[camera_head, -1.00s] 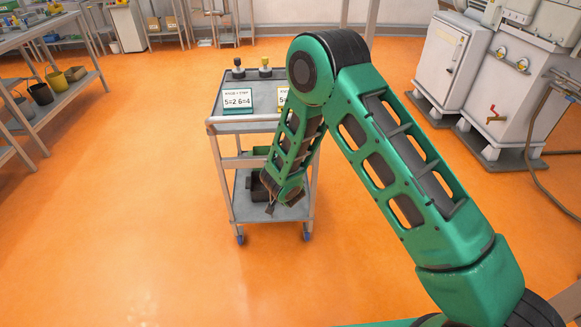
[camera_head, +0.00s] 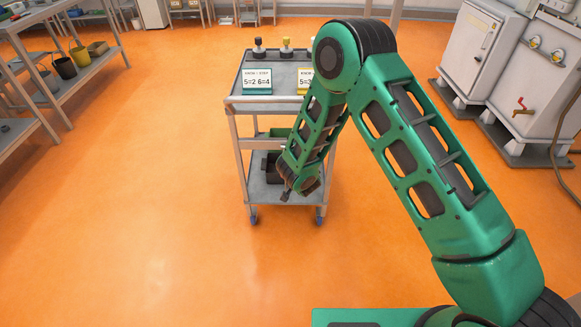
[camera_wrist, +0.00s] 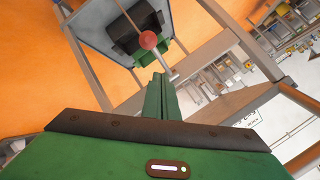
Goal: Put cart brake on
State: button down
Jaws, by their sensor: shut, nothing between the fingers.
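The cart (camera_head: 236,140) is a grey frame on blue-wheeled casters, with a top tray and a lower shelf. In the wrist view its lower shelf (camera_wrist: 92,22) shows with a dark box on it. A red ball knob (camera_wrist: 148,40) on a thin rod shows ahead of my fingers; I cannot tell for sure that it is the brake handle. My gripper (camera_head: 285,194) hangs at the cart's near side, low by the lower shelf. In the wrist view my gripper (camera_wrist: 158,82) is shut and empty, its tip just below the knob. I cannot tell whether they touch.
A white machine cabinet (camera_head: 540,75) stands at right, a shelf with buckets (camera_head: 65,68) at left. The orange floor (camera_head: 130,220) in front and left of the cart is clear.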

dwell(0.3)
jog(key=s+d+r, duration=0.1)
jog(key=s+d, duration=0.3)
jog(key=s, duration=0.6)
jog(key=shift+s+d, duration=0.2)
jog(key=shift+d, duration=0.2)
jog(key=shift+r, duration=0.1)
